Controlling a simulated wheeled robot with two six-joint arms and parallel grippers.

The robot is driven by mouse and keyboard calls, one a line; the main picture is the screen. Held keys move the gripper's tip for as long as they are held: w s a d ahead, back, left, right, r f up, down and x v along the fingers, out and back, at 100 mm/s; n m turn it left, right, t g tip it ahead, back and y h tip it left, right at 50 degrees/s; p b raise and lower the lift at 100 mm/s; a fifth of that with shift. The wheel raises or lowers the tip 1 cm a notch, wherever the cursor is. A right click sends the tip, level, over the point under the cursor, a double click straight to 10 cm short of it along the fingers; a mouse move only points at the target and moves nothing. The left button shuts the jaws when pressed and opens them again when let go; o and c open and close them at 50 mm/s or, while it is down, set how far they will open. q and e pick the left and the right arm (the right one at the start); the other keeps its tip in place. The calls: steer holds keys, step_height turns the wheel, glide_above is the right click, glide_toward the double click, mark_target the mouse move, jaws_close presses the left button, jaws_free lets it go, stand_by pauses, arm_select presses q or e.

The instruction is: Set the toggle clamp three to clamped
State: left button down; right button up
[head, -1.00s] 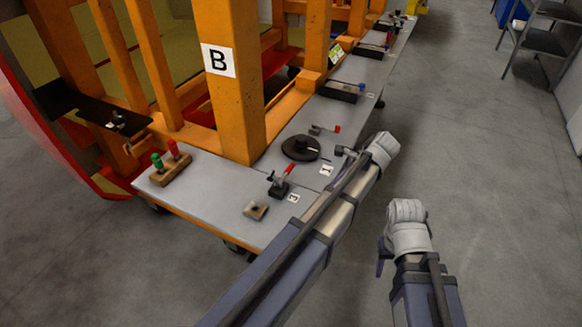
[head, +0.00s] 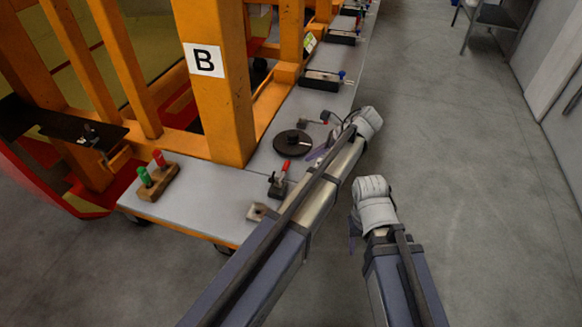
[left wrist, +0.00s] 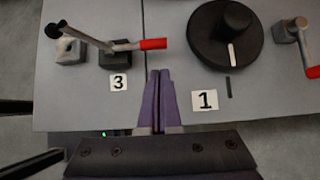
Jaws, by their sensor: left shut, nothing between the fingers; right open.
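Toggle clamp three (head: 277,187) stands on the grey cart top, its red handle tilted up. In the left wrist view the clamp (left wrist: 116,55) sits above its label 3 (left wrist: 119,83). Its red-tipped handle points right, and its bar slants up left to a black tip (left wrist: 54,31), apparently raised over a grey block (left wrist: 69,52). My left gripper (left wrist: 160,75) is shut and empty, right of label 3 and apart from the clamp. In the head view the left gripper (head: 318,153) is partly hidden by its arm. My right gripper (head: 353,243) is open over the floor, its fingers mostly hidden.
A black dial (left wrist: 226,35) with label 1 (left wrist: 205,100) is right of the left gripper. Another red-handled lever (left wrist: 297,35) stands beyond it. A wooden block with green and red pegs (head: 158,183) sits at the cart's left. An orange post marked B (head: 210,80) rises behind.

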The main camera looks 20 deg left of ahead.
mark_target(293, 174)
arm_select(q)
steer(key=shift+a+f, duration=0.1)
steer(key=b+x, duration=0.7)
steer(key=x, duration=0.1)
steer(key=shift+a+f, duration=0.15)
steer(key=shift+f, duration=0.25)
steer(key=shift+a+f+b, duration=0.3)
steer(key=shift+a+b, duration=0.1)
steer(key=shift+a, duration=0.05)
steer(key=shift+r, duration=0.2)
